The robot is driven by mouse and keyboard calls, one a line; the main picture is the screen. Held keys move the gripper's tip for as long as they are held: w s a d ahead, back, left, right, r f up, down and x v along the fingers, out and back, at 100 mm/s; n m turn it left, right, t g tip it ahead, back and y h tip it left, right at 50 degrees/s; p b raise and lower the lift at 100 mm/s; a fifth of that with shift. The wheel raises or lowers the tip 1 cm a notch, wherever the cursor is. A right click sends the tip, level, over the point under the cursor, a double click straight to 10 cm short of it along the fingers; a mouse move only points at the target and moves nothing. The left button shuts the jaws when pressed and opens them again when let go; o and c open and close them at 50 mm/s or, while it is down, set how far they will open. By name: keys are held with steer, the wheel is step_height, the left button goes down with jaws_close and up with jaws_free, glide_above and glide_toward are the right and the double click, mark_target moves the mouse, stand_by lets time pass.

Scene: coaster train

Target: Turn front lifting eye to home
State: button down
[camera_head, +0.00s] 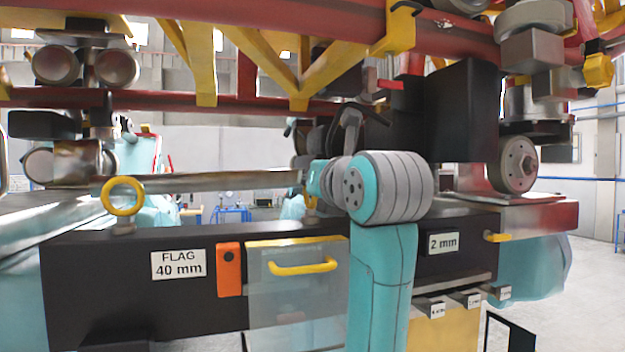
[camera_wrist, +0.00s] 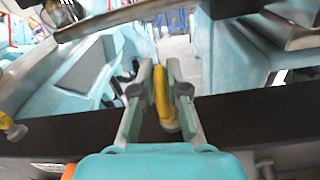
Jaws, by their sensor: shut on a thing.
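A yellow lifting eye (camera_wrist: 160,92) stands on the dark beam (camera_wrist: 70,138) in the wrist view. My gripper (camera_wrist: 159,80) is shut on it, with one finger on each side of the ring. The ring shows nearly edge-on there. In the head view a sliver of this eye (camera_head: 311,199) shows beside my wrist, and my arm hides most of my gripper. A second yellow lifting eye (camera_head: 123,196) stands on the left end of the beam, its ring facing the head camera. It also shows at the left edge of the wrist view (camera_wrist: 13,129).
The red coaster frame (camera_head: 300,24) with wheels (camera_head: 518,163) hangs overhead. On the beam's front are a FLAG 40 mm label (camera_head: 178,264), an orange block (camera_head: 229,269) and a clear cover with yellow handle (camera_head: 303,267).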

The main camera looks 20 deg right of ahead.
steer(key=m+g+h, duration=0.1)
steer(key=m+h, duration=0.1)
steer(key=h, duration=0.1)
steer(key=m+g+h, duration=0.1)
steer(key=m+h, duration=0.1)
steer(key=h, duration=0.2)
steer(key=m+g+h, duration=0.1)
steer(key=m+h, duration=0.2)
steer(key=shift+w+a, duration=0.1)
steer(key=shift+a, duration=0.3)
steer(key=m+g+h, duration=0.3)
steer(key=h, duration=0.1)
steer(key=shift+w+m+g+h, duration=0.1)
steer(key=shift+m+g+h, duration=0.2)
steer(key=shift+w+m+g+h, duration=0.1)
steer(key=shift+m+g+h, duration=0.75)
steer(key=shift+g, duration=0.45)
steer(key=shift+m+g+h, duration=0.65)
steer(key=shift+m+g, duration=0.4)
steer(key=shift+g, duration=0.55)
steer(key=c, duration=1.2)
jaws_free()
steer(key=v, duration=1.2)
steer(key=shift+w, duration=0.1)
